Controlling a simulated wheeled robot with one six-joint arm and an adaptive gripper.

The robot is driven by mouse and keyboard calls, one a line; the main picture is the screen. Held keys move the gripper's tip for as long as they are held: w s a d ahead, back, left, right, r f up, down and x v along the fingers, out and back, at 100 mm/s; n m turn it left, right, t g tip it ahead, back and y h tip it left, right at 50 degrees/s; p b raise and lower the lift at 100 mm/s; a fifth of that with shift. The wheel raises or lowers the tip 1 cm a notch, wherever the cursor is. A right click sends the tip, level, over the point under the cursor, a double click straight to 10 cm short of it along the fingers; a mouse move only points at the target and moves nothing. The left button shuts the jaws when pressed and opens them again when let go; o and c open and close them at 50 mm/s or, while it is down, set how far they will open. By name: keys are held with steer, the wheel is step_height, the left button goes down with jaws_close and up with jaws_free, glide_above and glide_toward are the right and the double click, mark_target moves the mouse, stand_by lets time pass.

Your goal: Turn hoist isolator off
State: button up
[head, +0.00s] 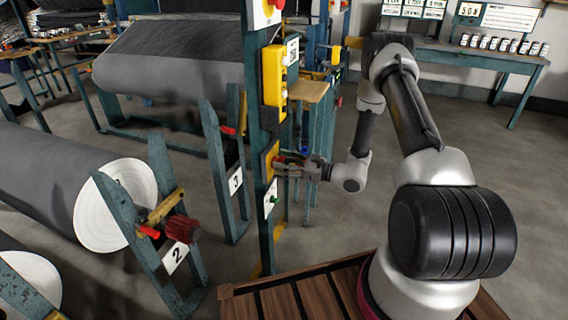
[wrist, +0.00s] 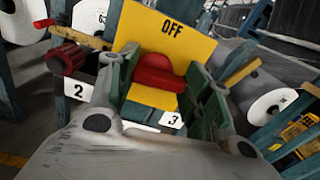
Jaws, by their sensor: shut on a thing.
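The isolator is a yellow plate (head: 270,158) on a teal post, with a red knob on it. In the wrist view the plate (wrist: 190,42) carries the word OFF along its upper edge. The red knob (wrist: 158,72) sits below that word, between my two fingers. My gripper (head: 282,164) reaches the plate from the right and is shut on the knob; its fingers also show in the wrist view (wrist: 160,88). The fingers and wrist hide the knob's sides and the plate's lower part. I cannot tell for sure which way the knob points.
A yellow pendant box (head: 274,76) hangs above the isolator on the same post (head: 257,115). A green button plate (head: 271,198) is just below. Grey rolls (head: 45,180) on teal stands fill the left. Open floor (head: 510,165) lies at the right.

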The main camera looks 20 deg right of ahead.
steer(key=shift+s+a+n, duration=0.1)
steer(key=shift+s+n, duration=0.05)
steer(key=shift+n, duration=2.6)
steer(key=shift+s+a+n, duration=0.1)
steer(key=shift+n, duration=2.7)
steer(key=shift+s+a+n, duration=0.1)
steer(key=shift+s+n, duration=0.05)
steer(key=shift+n, duration=2.6)
steer(key=o, duration=1)
steer(key=shift+d, duration=0.1)
steer(key=v, duration=1.2)
